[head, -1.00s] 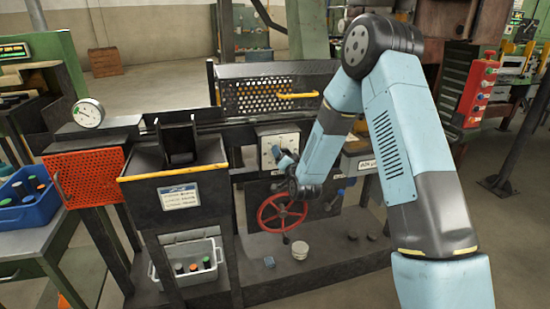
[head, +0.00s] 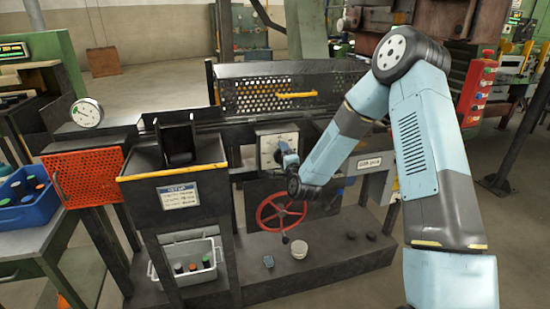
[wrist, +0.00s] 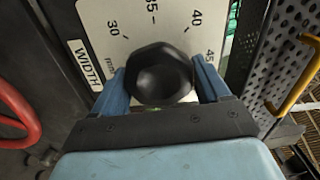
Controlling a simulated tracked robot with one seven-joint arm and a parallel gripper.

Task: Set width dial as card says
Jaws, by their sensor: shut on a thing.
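The width dial plate (wrist: 100,20) is white and marked 30, 35, 40 and 45, with a "WIDTH" label (wrist: 85,64) at its left. It also shows in the head view (head: 270,146). A black knob (wrist: 160,76) sits on the plate. My gripper (wrist: 163,84) has one blue finger on each side of the knob and is shut on it. It also shows in the head view (head: 287,157). No pointer mark is visible on the knob, so its setting cannot be read. The setup card (head: 179,196) is on the dark hopper at the left; its lines are too small to read.
A red handwheel (head: 281,212) is below the dial; its rim also shows at the left of the wrist view (wrist: 18,112). A perforated guard with a yellow handle (head: 297,95) is above. A round gauge (head: 87,113) and an orange mesh panel (head: 84,177) are at the left.

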